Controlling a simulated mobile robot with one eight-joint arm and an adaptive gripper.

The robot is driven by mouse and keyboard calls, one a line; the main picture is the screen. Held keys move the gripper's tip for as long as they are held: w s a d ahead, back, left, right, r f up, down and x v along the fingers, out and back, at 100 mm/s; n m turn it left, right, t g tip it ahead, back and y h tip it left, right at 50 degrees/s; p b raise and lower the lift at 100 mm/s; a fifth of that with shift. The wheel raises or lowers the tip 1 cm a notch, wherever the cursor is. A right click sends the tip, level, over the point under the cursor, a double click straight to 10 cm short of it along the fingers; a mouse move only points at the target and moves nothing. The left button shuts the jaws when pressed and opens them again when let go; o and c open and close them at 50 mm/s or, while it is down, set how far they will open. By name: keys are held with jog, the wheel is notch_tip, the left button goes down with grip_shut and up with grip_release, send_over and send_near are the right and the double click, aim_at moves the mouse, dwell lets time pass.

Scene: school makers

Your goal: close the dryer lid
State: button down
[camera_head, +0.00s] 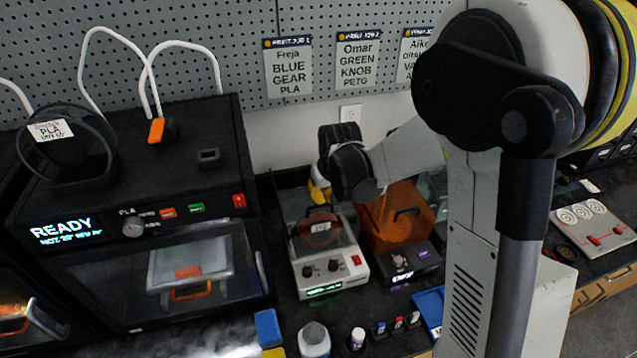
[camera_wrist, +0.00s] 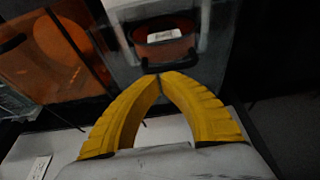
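The dryer (camera_head: 328,280) is a pale box with dark knobs, a red switch and a lit green display. Its clear lid (camera_head: 299,217) shows above the body; how far it stands open is hard to tell. A reddish-brown spool (camera_head: 318,234) with a white label shows through it. In the wrist view the clear lid (camera_wrist: 112,52) has a black handle (camera_wrist: 183,61). My gripper (camera_wrist: 160,77) has yellow fingers with tips together, at the handle's edge; contact is unclear. In the head view my gripper (camera_head: 318,190) is at the lid's far, upper side, partly hidden by my wrist.
An orange-covered box (camera_head: 402,220) stands close on the dryer's right. A black 3D printer (camera_head: 160,220) stands to the left. A bottle (camera_head: 314,340) and small items lie in front. The pegboard wall (camera_head: 240,50) is behind.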

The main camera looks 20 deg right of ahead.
aim_at(327, 214)
jog(key=shift+s, duration=1.8)
jog(key=v, duration=1.2)
jog(key=s+f+t+b, duration=0.1)
jog(key=s+t+b, duration=0.2)
jog(key=s, duration=1.3)
jog(key=shift+a+f+b, duration=0.3)
jog(key=shift+f+b, duration=0.1)
jog(key=shift+b, duration=0.5)
